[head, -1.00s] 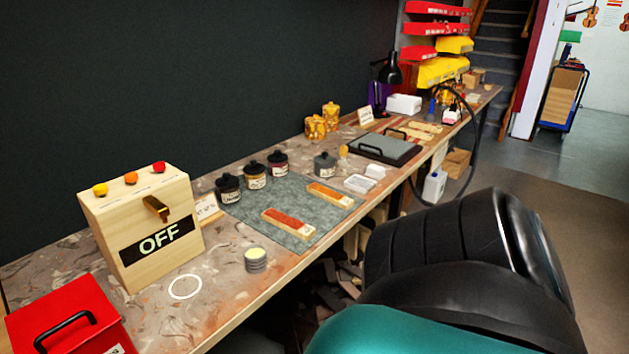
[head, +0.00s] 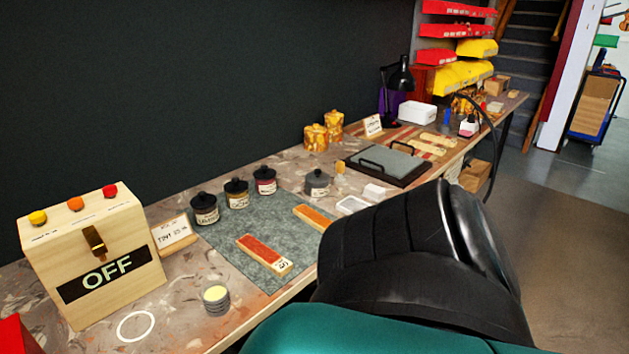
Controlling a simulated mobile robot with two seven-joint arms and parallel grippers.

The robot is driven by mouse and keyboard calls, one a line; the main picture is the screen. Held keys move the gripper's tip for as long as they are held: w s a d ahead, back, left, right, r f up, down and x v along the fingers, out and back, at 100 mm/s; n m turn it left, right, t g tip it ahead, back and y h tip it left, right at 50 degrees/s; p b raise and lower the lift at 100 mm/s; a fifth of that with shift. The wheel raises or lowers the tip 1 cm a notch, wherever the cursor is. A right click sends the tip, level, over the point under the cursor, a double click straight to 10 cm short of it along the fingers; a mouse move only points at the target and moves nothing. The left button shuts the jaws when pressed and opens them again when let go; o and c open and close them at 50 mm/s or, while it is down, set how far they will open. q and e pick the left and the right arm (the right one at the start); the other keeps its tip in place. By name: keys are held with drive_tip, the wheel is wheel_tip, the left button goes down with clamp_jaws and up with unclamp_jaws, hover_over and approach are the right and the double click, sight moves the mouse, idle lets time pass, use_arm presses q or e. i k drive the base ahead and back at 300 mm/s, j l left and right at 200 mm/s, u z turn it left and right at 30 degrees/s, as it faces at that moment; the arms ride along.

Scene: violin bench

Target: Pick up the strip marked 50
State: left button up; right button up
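Two wooden strips with coloured faces lie on a grey-green mat (head: 226,250) on the bench. The nearer strip (head: 262,252) has a red-orange face and a dark mark on its pale end, too small to read surely. The farther strip (head: 311,217) is more orange. Its right end is at the edge of the black arm part in front, and I cannot read a number on it. Neither gripper is in view. A large black and teal part, apparently my own arm, fills the lower middle and hides the bench's front edge there.
Three dark-lidded jars (head: 237,193) stand along the mat's back edge. A grey jar (head: 317,182) and white tray (head: 352,204) lie beyond.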

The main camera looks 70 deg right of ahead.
sight(320, 221)
drive_tip(key=k+l, duration=0.1)
drive_tip(key=l, duration=0.25)
drive_tip(key=k+l+u, duration=0.1)
drive_tip(key=l, duration=0.3)
drive_tip(key=k+l, duration=0.15)
drive_tip(key=l, duration=0.2)
drive_tip(key=k+l, duration=0.1)
drive_tip(key=l, duration=0.25)
drive_tip(key=k+l+u, duration=0.1)
drive_tip(key=l, duration=0.25)
